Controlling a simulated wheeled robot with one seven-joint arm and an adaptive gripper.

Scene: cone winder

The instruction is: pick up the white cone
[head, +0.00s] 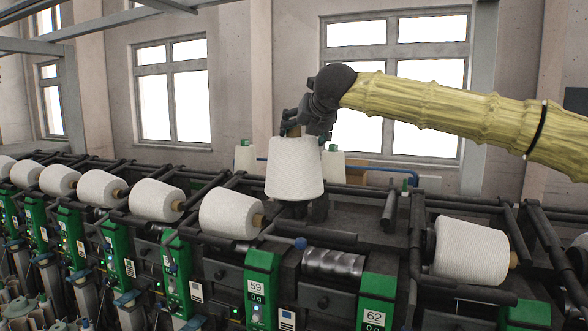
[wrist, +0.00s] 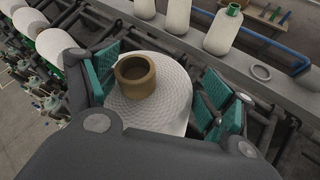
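The white cone (head: 295,168) stands upright in the middle of the head view, over dark machine parts between the units marked 59 and 62. Whether its base rests on them is hard to tell. In the wrist view its round top face (wrist: 172,98) and brown tube end (wrist: 136,76) face the camera. My gripper (head: 307,130) is directly above the cone, pointing down. In the wrist view my gripper (wrist: 160,88) is open, its teal pads on either side of the tube. The left pad is close to the tube; a wide gap shows on the right. Contact cannot be told.
Other white cones lie tilted on the winder, one just left (head: 231,213) and one right (head: 472,250). Paler packages stand behind, one at the back left (head: 245,158). Dark rails and a blue pipe (head: 378,166) run nearby. Free air surrounds my arm above the machine.

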